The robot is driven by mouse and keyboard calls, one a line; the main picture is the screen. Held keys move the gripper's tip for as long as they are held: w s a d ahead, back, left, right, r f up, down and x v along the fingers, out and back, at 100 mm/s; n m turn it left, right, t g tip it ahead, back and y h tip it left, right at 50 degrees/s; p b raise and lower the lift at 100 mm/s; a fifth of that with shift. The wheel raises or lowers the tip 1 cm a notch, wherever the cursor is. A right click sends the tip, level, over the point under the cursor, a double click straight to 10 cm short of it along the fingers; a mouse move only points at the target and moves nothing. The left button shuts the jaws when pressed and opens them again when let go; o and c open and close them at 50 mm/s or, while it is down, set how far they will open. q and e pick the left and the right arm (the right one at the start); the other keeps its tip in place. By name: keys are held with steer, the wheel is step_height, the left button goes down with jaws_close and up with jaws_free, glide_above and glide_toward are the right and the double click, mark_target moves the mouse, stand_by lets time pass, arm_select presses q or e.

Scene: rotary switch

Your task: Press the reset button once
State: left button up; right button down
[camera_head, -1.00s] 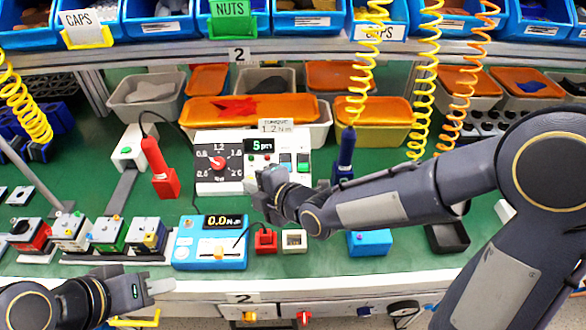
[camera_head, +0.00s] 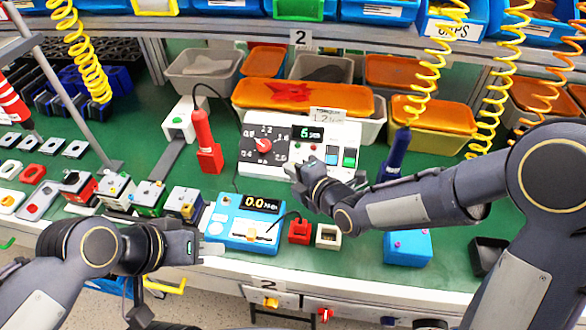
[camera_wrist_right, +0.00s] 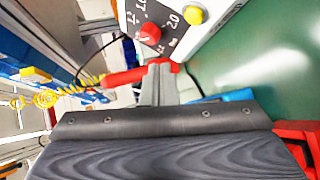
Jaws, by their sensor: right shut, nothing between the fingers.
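The white control box (camera_head: 345,186) stands at the middle of the bench. It has a black dial plate with a red knob (camera_head: 263,145), a display (camera_head: 308,133) that seems to read 6, and green and blue buttons (camera_head: 349,157) at the right. My right gripper (camera_head: 293,172) is shut and empty at the box's lower front edge, hiding part of it. In the right wrist view its fingers (camera_wrist_right: 159,82) are together, below the red knob (camera_wrist_right: 150,32) and a yellow button (camera_wrist_right: 193,15). I cannot read a reset label. My left gripper (camera_head: 212,249) is beside the blue meter, its finger gap unclear.
The blue torque meter (camera_head: 229,231) is at the front, with a small red block (camera_head: 299,231) and a white block (camera_head: 328,236) beside it. A red screwdriver (camera_head: 205,143) stands left of the box. Bins (camera_head: 300,97) line the back.

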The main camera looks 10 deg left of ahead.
steer(key=w+f+b, duration=0.1)
steer(key=w+f, duration=0.1)
steer(key=f, duration=0.1)
steer(key=shift+w+b, duration=0.35)
steer(key=shift+w+f+b, duration=0.4)
steer(key=shift+w+b, duration=0.1)
steer(key=shift+w, duration=0.1)
stand_by(1.3)
steer(key=shift+w+f+b, duration=0.15)
steer(key=shift+f+b, duration=0.15)
steer(key=shift+b, duration=0.2)
steer(key=shift+w, duration=0.15)
